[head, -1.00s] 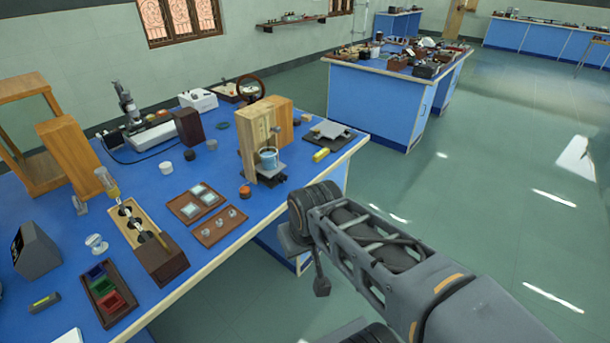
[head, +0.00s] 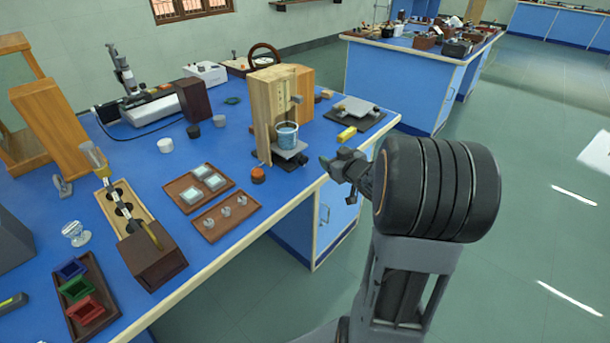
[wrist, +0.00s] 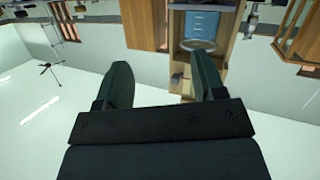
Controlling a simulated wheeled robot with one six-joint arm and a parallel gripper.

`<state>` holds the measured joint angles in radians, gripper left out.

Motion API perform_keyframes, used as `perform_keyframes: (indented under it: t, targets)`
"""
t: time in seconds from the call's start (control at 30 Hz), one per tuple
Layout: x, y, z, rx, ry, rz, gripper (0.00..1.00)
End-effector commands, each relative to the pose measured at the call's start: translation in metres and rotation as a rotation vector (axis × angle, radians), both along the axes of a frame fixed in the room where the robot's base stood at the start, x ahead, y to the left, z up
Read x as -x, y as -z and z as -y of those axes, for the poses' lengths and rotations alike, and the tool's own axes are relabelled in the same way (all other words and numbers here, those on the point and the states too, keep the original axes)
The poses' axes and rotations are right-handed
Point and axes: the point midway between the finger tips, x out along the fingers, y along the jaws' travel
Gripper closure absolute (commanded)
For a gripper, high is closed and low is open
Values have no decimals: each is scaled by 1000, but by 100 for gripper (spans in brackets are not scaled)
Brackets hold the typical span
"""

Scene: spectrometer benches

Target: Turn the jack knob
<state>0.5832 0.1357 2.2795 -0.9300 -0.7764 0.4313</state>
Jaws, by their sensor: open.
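A small lab jack (head: 291,156) stands at the foot of a wooden stand with a scale (head: 270,105), near the table's front edge. A beaker of blue liquid (head: 287,135) sits on its plate. A small dark part at the jack's right side (head: 303,160) looks like its knob, but it is too small to be sure. My gripper (head: 331,164) is open and empty, just right of the jack and apart from it, near the table edge. In the wrist view, the two fingers (wrist: 162,68) are spread, with the wooden stand and blue beaker (wrist: 200,24) beyond the right finger.
An orange-brown knob-like piece (head: 258,174) and a tray of small clear pieces (head: 226,216) lie to the left. Open floor (head: 530,260) lies right of the table.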

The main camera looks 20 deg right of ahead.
Motion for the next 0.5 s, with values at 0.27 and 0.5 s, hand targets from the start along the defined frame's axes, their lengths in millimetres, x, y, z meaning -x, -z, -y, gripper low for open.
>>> perform_keyframes:
  t: [0.27,0.5]
  targets:
    - [18,59,8,-187,-264,153,37]
    - [24,69,4,-263,-357,199,37]
